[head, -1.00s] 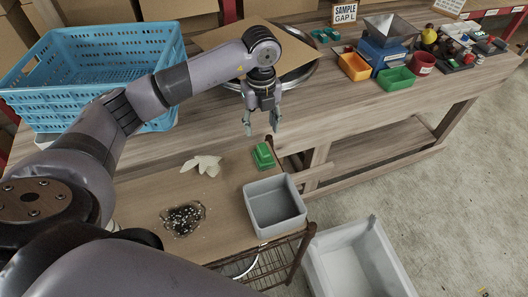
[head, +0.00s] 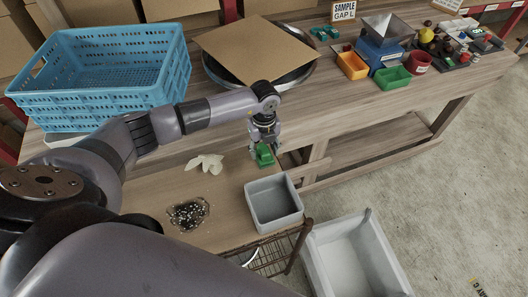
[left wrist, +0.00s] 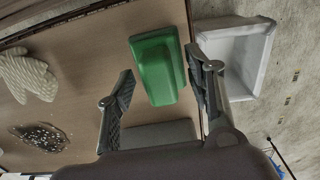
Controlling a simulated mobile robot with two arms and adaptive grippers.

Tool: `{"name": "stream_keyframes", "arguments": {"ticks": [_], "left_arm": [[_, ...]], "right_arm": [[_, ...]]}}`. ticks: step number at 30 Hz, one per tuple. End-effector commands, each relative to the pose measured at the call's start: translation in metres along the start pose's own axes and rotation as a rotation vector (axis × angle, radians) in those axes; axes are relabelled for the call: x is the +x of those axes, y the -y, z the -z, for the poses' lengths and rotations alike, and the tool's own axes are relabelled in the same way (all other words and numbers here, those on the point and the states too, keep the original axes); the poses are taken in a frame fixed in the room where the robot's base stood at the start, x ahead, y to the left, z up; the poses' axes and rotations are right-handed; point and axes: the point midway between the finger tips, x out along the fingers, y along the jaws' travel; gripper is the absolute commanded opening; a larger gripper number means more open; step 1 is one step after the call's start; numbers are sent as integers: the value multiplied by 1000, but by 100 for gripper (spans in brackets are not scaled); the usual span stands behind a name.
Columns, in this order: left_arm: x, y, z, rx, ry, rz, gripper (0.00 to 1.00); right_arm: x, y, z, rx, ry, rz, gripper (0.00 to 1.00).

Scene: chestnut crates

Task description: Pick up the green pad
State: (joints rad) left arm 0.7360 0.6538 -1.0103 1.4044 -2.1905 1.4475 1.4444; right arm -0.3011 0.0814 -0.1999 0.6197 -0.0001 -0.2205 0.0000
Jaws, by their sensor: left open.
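The green pad (head: 265,156) lies on the lower wooden table, near its right edge, beside the grey bin. In the left wrist view the green pad (left wrist: 158,68) is a green block with a raised narrower top, and its near end lies between the two fingers. My left gripper (head: 264,155) is open, pointing down over the pad, with one finger on each side of it. In the left wrist view the left gripper (left wrist: 163,90) shows gaps between fingers and pad. My right gripper is not in view.
The grey bin (head: 274,225) stands close to the pad. A pale glove (head: 205,163) and a dark speckled patch (head: 188,214) lie to the left. A white tub (head: 352,262) stands on the floor at right. The higher bench holds a blue crate (head: 100,98).

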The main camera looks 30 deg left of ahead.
Motion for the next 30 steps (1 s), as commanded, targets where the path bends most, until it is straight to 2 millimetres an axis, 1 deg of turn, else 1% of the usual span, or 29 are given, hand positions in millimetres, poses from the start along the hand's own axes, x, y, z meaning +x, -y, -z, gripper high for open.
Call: {"name": "stream_keyframes", "arguments": {"ticks": [4,5,26,30], "left_arm": [[0,0,0,0,0,0,48],[0,0,0,0,0,0,47],[0,0,0,-1,0,-1,0],[0,0,0,-1,0,0,0]], "right_arm": [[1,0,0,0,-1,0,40],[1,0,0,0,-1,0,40],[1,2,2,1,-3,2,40],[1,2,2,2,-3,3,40]]}}
